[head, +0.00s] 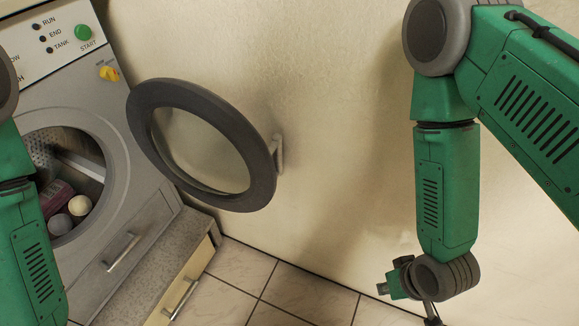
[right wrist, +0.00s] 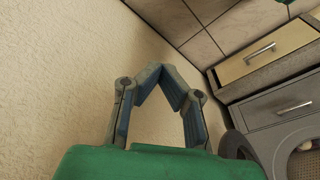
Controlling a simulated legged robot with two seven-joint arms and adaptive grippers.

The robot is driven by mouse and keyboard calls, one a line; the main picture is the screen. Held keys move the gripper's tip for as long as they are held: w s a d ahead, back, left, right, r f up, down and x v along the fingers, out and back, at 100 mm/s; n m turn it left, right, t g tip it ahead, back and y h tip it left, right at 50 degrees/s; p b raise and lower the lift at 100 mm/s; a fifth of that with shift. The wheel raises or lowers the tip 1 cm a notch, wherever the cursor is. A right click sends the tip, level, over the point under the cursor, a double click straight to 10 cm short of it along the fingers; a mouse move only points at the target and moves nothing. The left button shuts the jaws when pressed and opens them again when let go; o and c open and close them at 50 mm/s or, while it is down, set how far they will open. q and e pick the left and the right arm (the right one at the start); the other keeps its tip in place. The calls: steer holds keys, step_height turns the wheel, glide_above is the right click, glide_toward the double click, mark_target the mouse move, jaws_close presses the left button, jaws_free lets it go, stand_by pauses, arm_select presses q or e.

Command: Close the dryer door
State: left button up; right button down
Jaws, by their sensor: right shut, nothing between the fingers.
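The dryer (head: 125,215) is a grey machine at the left of the head view. Its round door (head: 250,150), a dark ring around clear glass, stands wide open to the right, near the wall. A pale handle (head: 279,155) sits on its right rim. The drum opening (head: 85,150) is uncovered. My right gripper (head: 432,318) is at the bottom edge of the head view, right of the door and apart from it. In the right wrist view its fingers (right wrist: 160,70) meet, empty; part of the dark door ring (right wrist: 236,146) shows at right. My left gripper is outside the view; only its arm shows.
Balls (head: 79,205) and a dark reddish item (head: 57,198) lie in the drum. Below the dryer is a pedestal with a cream drawer (head: 185,285) and metal handle. A cream wall (head: 330,90) runs behind the door. The tiled floor (head: 300,290) is clear.

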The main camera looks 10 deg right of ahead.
steer(key=w+a+m+t+y, duration=0.2)
steer(key=w+a+t, duration=0.15)
steer(key=w, duration=0.45)
steer(key=m+t+y, duration=0.8)
glide_toward(280, 166)
step_height(280, 166, up, 3)
steer(key=s, duration=0.3)
steer(key=x, duration=0.6)
steer(key=b+x, duration=0.1)
steer(key=x, duration=0.3)
steer(key=shift+s+a+r, duration=0.1)
steer(key=shift+a+r, duration=0.15)
steer(key=shift+d+t, duration=0.1)
steer(key=shift+t, duration=0.15)
